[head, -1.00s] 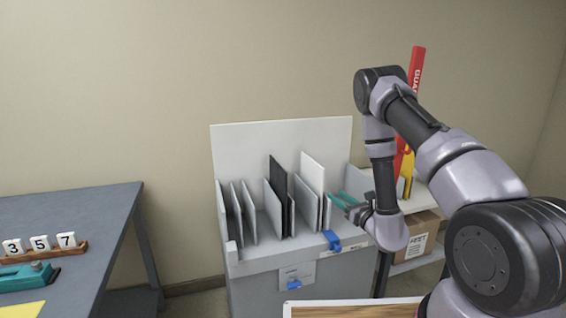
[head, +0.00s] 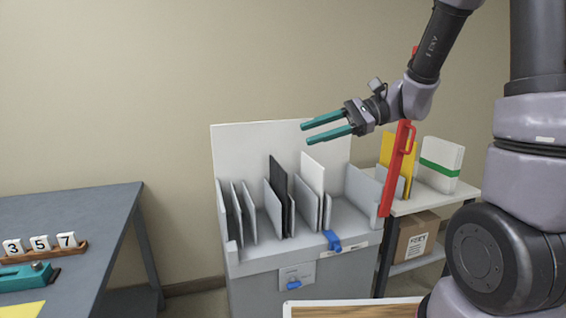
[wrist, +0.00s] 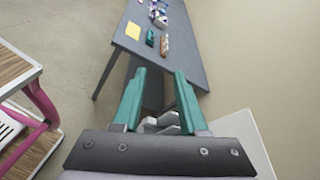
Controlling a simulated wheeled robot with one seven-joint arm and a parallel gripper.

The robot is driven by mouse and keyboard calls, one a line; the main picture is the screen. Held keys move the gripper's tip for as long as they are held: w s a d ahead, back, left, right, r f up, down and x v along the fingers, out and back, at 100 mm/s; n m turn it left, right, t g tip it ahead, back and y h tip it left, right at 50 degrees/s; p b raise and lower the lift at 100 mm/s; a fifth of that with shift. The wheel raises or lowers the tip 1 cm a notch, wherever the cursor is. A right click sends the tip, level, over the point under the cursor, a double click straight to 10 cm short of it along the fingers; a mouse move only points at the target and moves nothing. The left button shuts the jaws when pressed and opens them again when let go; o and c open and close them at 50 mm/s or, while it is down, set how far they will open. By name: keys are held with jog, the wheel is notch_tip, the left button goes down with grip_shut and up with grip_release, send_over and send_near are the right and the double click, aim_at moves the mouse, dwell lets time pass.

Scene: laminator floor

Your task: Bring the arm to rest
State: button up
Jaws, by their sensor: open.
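My gripper (head: 318,128) is open and empty, with its two teal fingers pointing left. In the head view it hangs in the air in front of the white back panel, above the grey sorter (head: 262,262). Several upright boards stand in the sorter's slots, among them a black board (head: 278,180) and a white board (head: 313,175). The gripper is apart from them. In the wrist view the open fingers (wrist: 158,85) show with nothing between them. My arm is raised and bent on the right of the head view.
A grey table (head: 80,215) at left holds number tiles (head: 40,245) and a teal tool (head: 28,274). At right a shelf (head: 425,203) holds a white-green box (head: 441,165) and a cardboard box (head: 415,237). A red bar (head: 397,168) stands beside the sorter. The air above the table is free.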

jog(key=s+d+r+n+t+h, duration=0.3)
jog(key=d+h, duration=0.3)
jog(key=d, duration=0.2)
jog(key=s+d+r+n+t+h, duration=0.3)
jog(key=s+d+r+t+h, duration=0.1)
jog(key=d, duration=0.5)
jog(key=shift+s+d+t+h, duration=0.25)
jog(key=shift+s+t+h, duration=0.3)
jog(key=shift+t+h, duration=0.5)
